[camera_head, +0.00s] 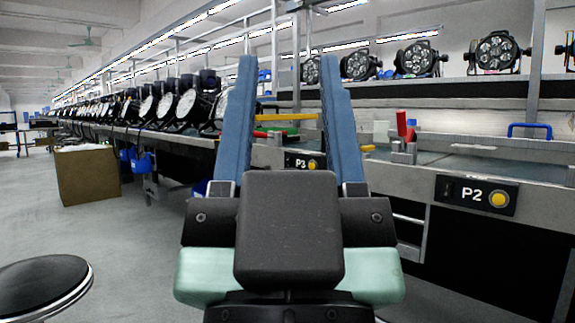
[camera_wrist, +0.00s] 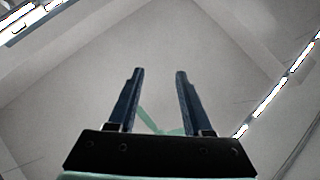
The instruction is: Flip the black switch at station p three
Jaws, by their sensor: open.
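The P3 panel (camera_head: 306,162) is a small black plate with a white label and a yellow round button on the front edge of the long bench. It shows between the fingers of my gripper (camera_head: 289,70) in the head view. The black switch on it is too small and dark to make out. My gripper is open and empty, its blue fingers pointing up, in front of the bench and apart from the panel. In the wrist view the gripper (camera_wrist: 160,72) is open against the ceiling, with no panel in sight.
The P2 panel (camera_head: 478,195), with a yellow button, is on the bench edge at right. A cardboard box (camera_head: 88,176) stands on the floor at left, and a round black stool (camera_head: 42,284) is at lower left. Open floor lies between them.

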